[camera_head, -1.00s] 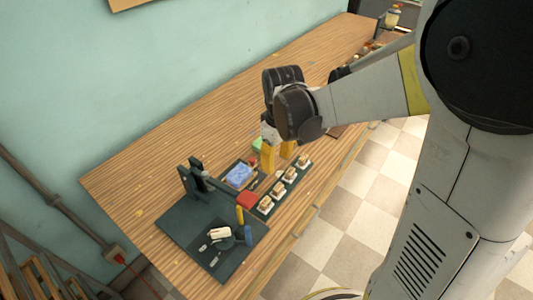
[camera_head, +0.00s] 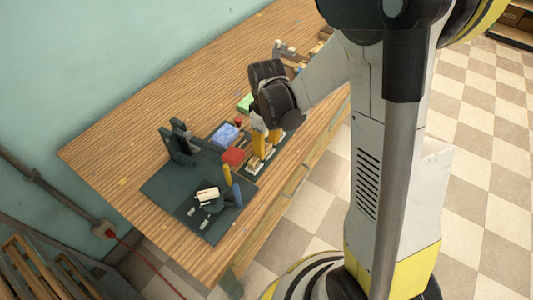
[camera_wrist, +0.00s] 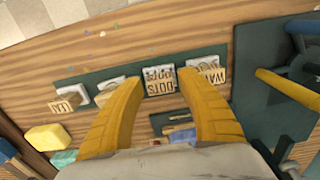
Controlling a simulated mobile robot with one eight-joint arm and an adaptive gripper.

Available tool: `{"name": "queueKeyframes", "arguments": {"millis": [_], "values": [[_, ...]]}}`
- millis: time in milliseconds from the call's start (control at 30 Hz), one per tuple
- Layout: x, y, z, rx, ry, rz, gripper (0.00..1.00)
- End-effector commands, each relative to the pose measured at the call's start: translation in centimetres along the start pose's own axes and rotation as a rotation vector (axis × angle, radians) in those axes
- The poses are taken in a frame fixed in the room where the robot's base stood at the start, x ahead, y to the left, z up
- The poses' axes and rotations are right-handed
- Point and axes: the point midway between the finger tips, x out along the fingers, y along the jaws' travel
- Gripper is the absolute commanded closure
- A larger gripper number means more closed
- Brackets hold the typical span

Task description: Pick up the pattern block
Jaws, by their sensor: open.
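Several small wooden pattern blocks stand in a row on a dark strip (camera_wrist: 130,76) in the wrist view. Their labels read LEAF (camera_wrist: 66,104), DOTS (camera_wrist: 160,86) and WAVE (camera_wrist: 208,75); another block (camera_wrist: 104,97) beside LEAF is partly hidden by a finger. My gripper (camera_wrist: 163,82) is open, its yellow fingers apart with the DOTS block showing between their tips. I cannot tell whether they touch it. In the head view my gripper (camera_head: 265,148) points down over the row, hiding part of it; one block (camera_head: 256,165) shows beside the fingers.
A red block (camera_head: 233,156), a blue slab (camera_head: 224,134) and a green piece (camera_head: 245,103) lie close by. The table's left end is clear.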

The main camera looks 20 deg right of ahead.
Motion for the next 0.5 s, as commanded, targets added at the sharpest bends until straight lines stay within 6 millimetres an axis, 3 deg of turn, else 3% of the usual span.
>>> {"name": "queueKeyframes", "arguments": {"millis": [233,367,500], "values": [[0.39,-0.02,-0.01,0.0,0.0,0.0,0.57],[0.37,-0.03,-0.01,0.0,0.0,0.0,0.95],[0.38,-0.03,-0.02,0.0,0.0,0.0,0.97]]}}
